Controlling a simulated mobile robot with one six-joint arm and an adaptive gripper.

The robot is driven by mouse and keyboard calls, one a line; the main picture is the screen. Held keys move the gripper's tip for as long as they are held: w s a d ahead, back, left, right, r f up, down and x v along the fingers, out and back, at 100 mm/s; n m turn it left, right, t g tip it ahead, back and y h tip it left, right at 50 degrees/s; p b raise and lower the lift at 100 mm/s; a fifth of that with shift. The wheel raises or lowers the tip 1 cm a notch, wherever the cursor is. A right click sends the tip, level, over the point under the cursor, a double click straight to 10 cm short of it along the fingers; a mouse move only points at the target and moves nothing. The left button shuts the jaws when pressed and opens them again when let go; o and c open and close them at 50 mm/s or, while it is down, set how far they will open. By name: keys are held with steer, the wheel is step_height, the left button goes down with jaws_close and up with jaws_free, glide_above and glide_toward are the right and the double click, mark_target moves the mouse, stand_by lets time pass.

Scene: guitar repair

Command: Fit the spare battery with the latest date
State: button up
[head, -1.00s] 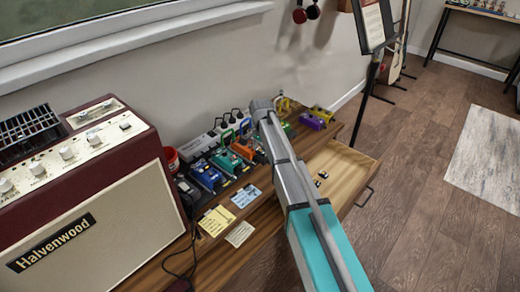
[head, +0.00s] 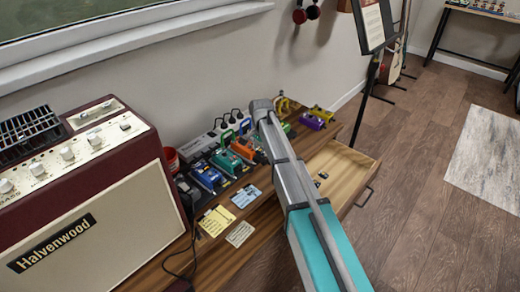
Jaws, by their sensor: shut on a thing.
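My arm reaches over the workbench from the lower right, and its grey links hide what lies behind them. My gripper is not visible; it is hidden behind the arm, so what it holds cannot be seen. A wooden drawer (head: 345,167) stands open to the right of the arm. Small dark items (head: 321,177) lie in it, too small to identify as batteries or to read a date. A row of effect pedals stands on the bench left of the arm, among them a blue pedal (head: 207,176), a teal pedal (head: 226,162) and an orange pedal (head: 243,150).
A purple and yellow pedal (head: 315,119) stands at the bench's far end. A white power strip (head: 200,146) runs along the wall. Yellow (head: 215,221), blue (head: 246,196) and cream notes (head: 240,234) lie in front. A large amplifier (head: 95,210) fills the left. A music stand (head: 375,40) stands beyond.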

steer(key=shift+r+p, duration=0.6)
steer(key=shift+r, duration=0.1)
steer(key=o, duration=1.2)
steer(key=shift+o, duration=0.2)
steer(key=shift+r, duration=0.15)
step_height(320, 180, up, 8)
steer(key=p, duration=0.8)
stand_by(0.6)
